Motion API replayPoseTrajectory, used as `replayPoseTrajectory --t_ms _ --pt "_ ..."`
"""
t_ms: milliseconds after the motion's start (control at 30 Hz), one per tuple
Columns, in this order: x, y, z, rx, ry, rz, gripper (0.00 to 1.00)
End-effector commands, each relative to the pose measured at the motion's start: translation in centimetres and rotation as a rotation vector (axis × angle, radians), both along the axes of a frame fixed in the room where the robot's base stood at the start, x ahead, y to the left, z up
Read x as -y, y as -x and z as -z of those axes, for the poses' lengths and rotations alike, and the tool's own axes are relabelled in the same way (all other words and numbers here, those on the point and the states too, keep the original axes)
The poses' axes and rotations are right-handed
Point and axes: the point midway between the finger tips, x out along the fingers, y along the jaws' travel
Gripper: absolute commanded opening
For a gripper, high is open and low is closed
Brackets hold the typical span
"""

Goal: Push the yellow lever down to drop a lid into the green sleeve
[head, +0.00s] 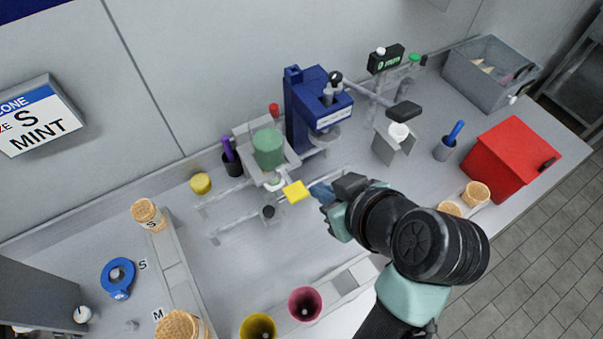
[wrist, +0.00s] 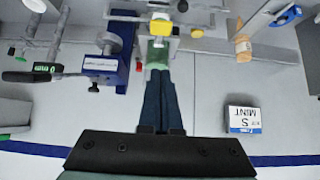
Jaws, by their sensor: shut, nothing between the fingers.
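The yellow lever (head: 296,191) is a flat square tab at the front of a grey dispenser stand. The green sleeve (head: 268,147) stands upright on that stand, behind and left of the lever. My gripper (head: 314,190) is shut and empty, with its blue fingertips just right of the lever; whether they touch cannot be told. In the wrist view my fingers (wrist: 158,72) lie together below the lever (wrist: 160,27), and the green sleeve (wrist: 158,50) shows just past their tips. No lid can be made out in the sleeve.
A blue press (head: 308,112) stands behind and right of the lever. A red box (head: 505,155) and a grey bin (head: 488,75) are at the right. Pink (head: 305,304) and yellow (head: 258,327) cups stand in front. The counter left of the lever has some free room.

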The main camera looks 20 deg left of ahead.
Motion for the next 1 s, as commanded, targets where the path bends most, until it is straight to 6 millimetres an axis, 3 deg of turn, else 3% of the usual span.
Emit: replayPoseTrajectory --t_ms 467,900,1000 --pt "-0.7 -0.4 0.9 -0.004 0.001 -0.003 0.00" --pt "-5.5 -4.2 6.9 -0.005 0.001 -0.003 0.00" --pt "-5.6 -4.2 8.5 -0.008 0.002 0.001 0.00"
